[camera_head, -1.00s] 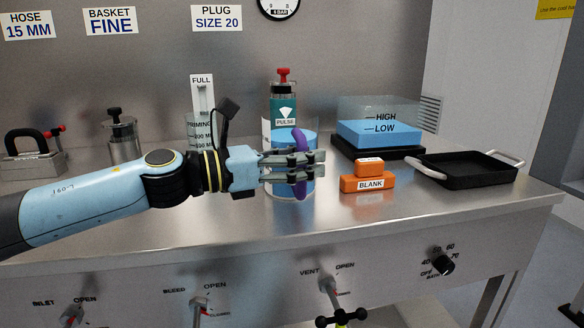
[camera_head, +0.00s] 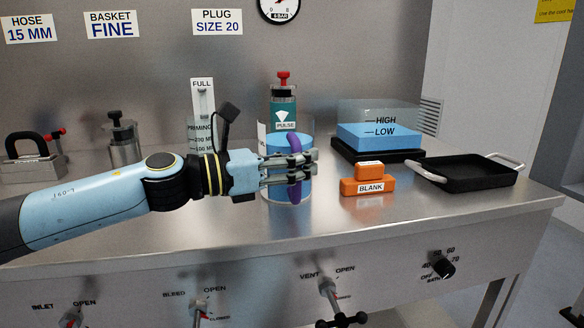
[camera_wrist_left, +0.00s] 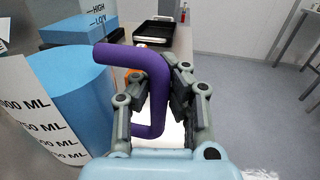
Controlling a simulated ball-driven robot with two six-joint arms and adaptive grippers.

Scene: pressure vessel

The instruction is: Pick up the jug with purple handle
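The jug (camera_head: 274,196) is a clear, graduated vessel with blue contents and a purple handle (camera_head: 294,144). It stands on the steel bench, left of the orange blocks. In the left wrist view the jug (camera_wrist_left: 72,98) is at left, with volume marks, and its purple handle (camera_wrist_left: 130,58) bends down between my fingers. My left gripper (camera_head: 314,164) crosses in front of the jug in the head view. Its fingers (camera_wrist_left: 160,95) lie on both sides of the handle's upright part, close against it. The fingers hide part of the handle. My right gripper is not in view.
Orange blocks (camera_head: 366,186), one marked BLANK, lie right of the jug. Behind them is a blue-filled tank (camera_head: 378,134). A black tray (camera_head: 470,174) is farther right. A PULSE canister (camera_head: 284,108) stands behind the jug. The bench front right is clear.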

